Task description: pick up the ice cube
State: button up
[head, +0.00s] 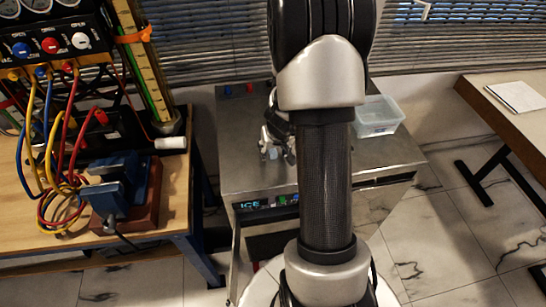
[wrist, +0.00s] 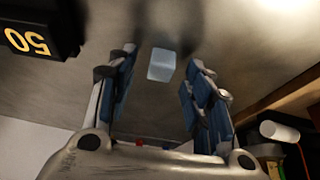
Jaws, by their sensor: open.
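The ice cube (wrist: 161,65) is a small pale, translucent block on the grey metal top, seen in the wrist view. My gripper (wrist: 163,58) is open, with one blue-padded finger on each side of the cube in the picture. There are visible gaps between the cube and both fingers. I cannot tell how high the fingertips are above the surface. In the head view my gripper (head: 277,148) is low over the metal-topped unit (head: 240,170), left of my arm. I cannot make out the cube there.
A clear plastic tub (head: 378,117) stands on the unit's right side. A black block marked 50 (wrist: 40,30) is near the cube. A wooden bench (head: 175,222) with a vise (head: 122,190), hoses and gauges is on the left. A table (head: 500,100) is on the right.

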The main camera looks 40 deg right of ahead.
jog(key=shift+f, duration=0.2)
jog(key=shift+c, duration=0.3)
jog(key=c, duration=0.8)
jog(key=shift+r, duration=0.15)
